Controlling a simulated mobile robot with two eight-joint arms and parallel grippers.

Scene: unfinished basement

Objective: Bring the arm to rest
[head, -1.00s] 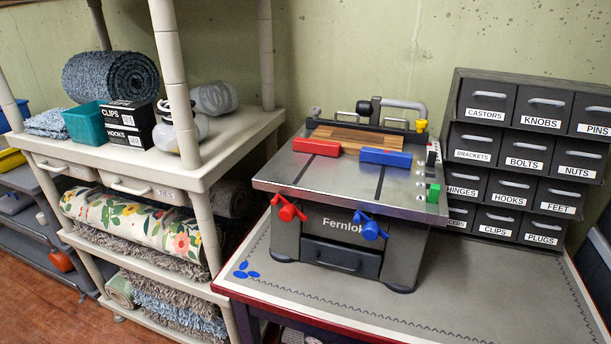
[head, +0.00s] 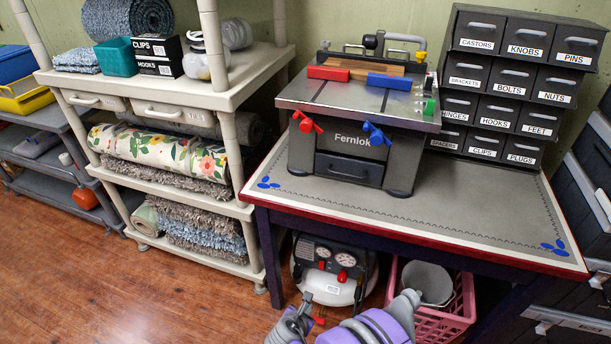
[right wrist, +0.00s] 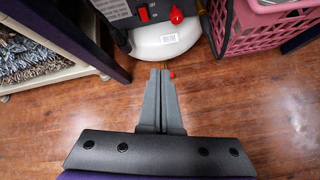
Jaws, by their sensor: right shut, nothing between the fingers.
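My right arm, purple and grey, shows at the bottom of the head view, low in front of the workbench. Its gripper (head: 304,300) is at the bottom edge, over the wood floor and in front of the compressor under the bench. In the right wrist view the two grey fingers of this gripper (right wrist: 160,74) lie together, with nothing between them. Their tips point toward the white compressor tank (right wrist: 166,42). My left gripper is not in view.
The workbench (head: 470,225) carries a Fernlok table machine (head: 345,145) and a dark drawer cabinet (head: 515,85). Under it are the compressor (head: 330,270) and a pink basket (head: 445,322). A cream shelf (head: 240,90) stands left. The wood floor (head: 130,290) at front left is clear.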

